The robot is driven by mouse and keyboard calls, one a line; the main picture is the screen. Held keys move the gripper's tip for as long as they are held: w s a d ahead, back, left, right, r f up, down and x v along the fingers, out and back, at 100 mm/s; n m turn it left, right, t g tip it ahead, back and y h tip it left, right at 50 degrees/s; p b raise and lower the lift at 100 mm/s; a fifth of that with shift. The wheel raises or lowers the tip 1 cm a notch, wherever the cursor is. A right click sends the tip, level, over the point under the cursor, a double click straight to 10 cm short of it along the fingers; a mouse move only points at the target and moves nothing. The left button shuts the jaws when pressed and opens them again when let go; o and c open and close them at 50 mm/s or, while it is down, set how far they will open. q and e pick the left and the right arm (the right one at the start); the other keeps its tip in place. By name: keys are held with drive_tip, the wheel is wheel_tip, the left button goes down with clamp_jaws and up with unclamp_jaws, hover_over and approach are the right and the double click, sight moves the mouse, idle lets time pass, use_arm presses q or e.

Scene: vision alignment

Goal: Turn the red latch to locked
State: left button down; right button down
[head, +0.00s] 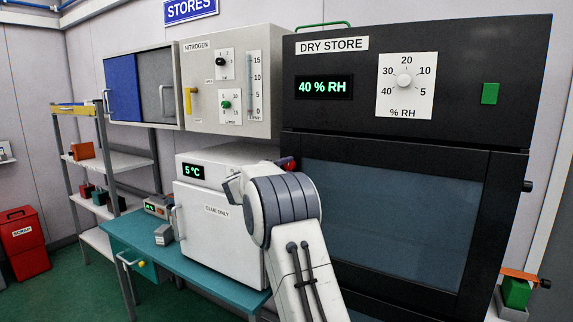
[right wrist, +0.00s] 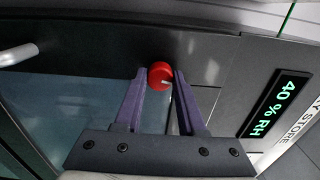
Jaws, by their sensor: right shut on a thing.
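The red latch (right wrist: 160,75) is a small round red knob on the dark front frame of the dry store cabinet (head: 430,50), just above its glass door. A pale mark shows on the side of the knob facing the camera. My right gripper (right wrist: 159,80) has its two purple fingers on either side of the latch, shut on it. In the head view only a bit of the red latch (head: 287,163) shows behind my right arm, and the fingers are hidden there. My left gripper is not in view.
A white fridge (head: 215,225) stands on the teal bench left of the cabinet, below the nitrogen panel (head: 225,85). A silver handle (right wrist: 18,54) lies left of the latch in the right wrist view. A shelf rack with small boxes stands further left.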

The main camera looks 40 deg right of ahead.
drive_tip(key=shift+n+p, duration=0.5)
drive_tip(key=shift+n, duration=0.6)
drive_tip(key=c, duration=0.5)
unclamp_jaws()
drive_tip(key=shift+a, duration=0.1)
drive_tip(key=b+v, duration=0.5)
drive_tip(key=v, duration=0.5)
drive_tip(key=shift+s+b, duration=0.15)
drive_tip(key=shift+b, duration=0.2)
drive_tip(key=shift+a+f, duration=0.1)
drive_tip(key=shift+a, duration=0.05)
